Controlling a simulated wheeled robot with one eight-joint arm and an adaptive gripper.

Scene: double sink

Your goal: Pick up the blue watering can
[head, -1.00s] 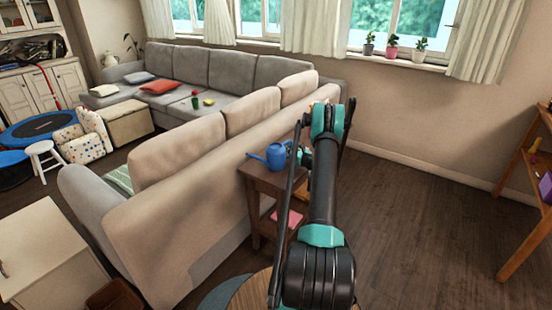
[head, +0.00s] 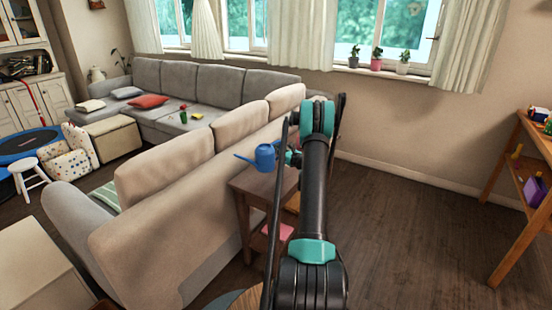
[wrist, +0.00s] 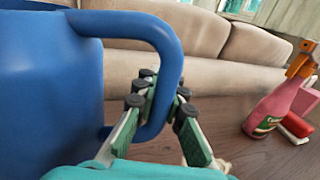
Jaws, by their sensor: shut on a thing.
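The blue watering can (head: 265,156) is held just above the wooden side table (head: 250,180) behind the sofa, its spout pointing left in the head view. In the wrist view its body (wrist: 45,85) fills the left side, and its looped handle runs down between the fingers. My gripper (wrist: 155,105) is shut on the lower part of that handle. In the head view my gripper is mostly hidden behind my arm, with a little of it showing beside the can.
On the table in the wrist view stand a pink spray bottle (wrist: 272,108) with an orange top and a red item (wrist: 296,127). Open floor (head: 400,230) lies to the right.

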